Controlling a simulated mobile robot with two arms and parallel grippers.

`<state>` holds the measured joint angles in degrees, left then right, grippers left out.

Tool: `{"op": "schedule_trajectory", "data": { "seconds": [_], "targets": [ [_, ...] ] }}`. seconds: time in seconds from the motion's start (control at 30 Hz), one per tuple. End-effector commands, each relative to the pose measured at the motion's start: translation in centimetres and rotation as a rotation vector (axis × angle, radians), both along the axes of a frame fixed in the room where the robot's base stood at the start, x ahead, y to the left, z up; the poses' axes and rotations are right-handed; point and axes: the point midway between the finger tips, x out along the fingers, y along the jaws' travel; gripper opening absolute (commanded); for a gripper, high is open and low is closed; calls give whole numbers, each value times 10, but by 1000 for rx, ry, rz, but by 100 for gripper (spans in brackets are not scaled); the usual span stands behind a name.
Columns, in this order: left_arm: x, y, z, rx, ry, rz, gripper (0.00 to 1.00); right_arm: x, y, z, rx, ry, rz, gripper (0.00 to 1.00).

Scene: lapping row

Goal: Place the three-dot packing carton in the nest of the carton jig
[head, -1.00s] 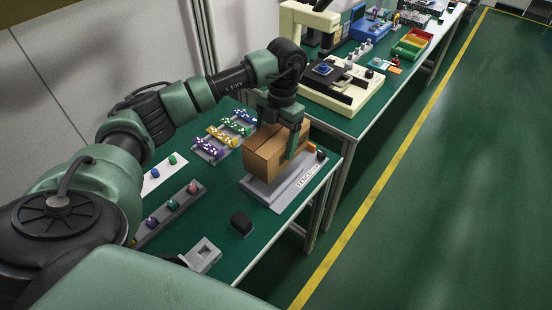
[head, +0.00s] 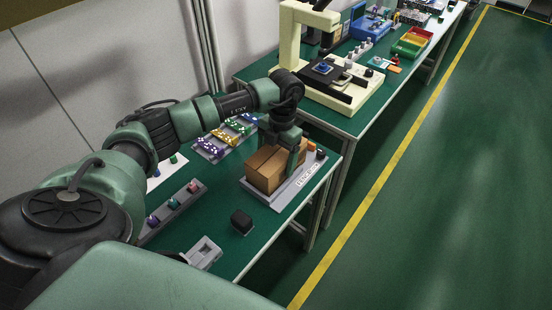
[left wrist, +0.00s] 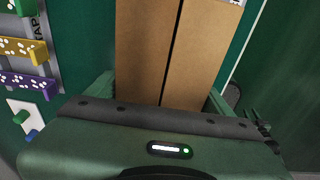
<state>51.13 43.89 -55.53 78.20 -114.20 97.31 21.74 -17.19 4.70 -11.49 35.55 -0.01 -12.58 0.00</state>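The brown packing carton (head: 264,172) is upright on or just above the grey carton jig (head: 297,191) on the near bench. I cannot tell whether its base is fully seated in the nest, and no dots show on its visible faces. My left gripper (head: 285,155) reaches down over it, with a finger on the carton's near right side. In the left wrist view, the carton (left wrist: 148,45) with its dark top seam lies between the two green fingers (left wrist: 160,95), which are shut on it. My right gripper is not in view.
Domino-like coloured pieces (head: 226,136) lie on a grey rack behind the carton. A grey strip with coloured knobs (head: 172,208), a black block (head: 241,222) and a grey fixture (head: 203,252) lie nearer. A cream machine (head: 340,85) stands on the farther bench.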

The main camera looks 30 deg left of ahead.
Motion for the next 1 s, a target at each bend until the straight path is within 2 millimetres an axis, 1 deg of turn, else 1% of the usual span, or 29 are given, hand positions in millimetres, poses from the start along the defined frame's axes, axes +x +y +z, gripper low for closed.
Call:
{"op": "schedule_trajectory", "data": {
  "seconds": [0.33, 0.4, 0.47, 0.57, 0.9, 1.0],
  "targets": [
    [0, 0, 1, 0, 0, 1, 99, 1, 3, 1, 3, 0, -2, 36],
    [0, 0, 5, 0, 0, 0, 99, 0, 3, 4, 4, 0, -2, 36],
    [1, 0, 8, 0, -2, 0, 99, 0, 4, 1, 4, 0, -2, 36],
    [4, 0, 22, 1, -5, 0, 99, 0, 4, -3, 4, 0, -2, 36],
    [15, -1, 93, 0, -5, 1, 99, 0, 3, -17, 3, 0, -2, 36],
    [17, -1, 108, 1, -4, 0, 99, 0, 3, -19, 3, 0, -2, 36]
  ]
}}
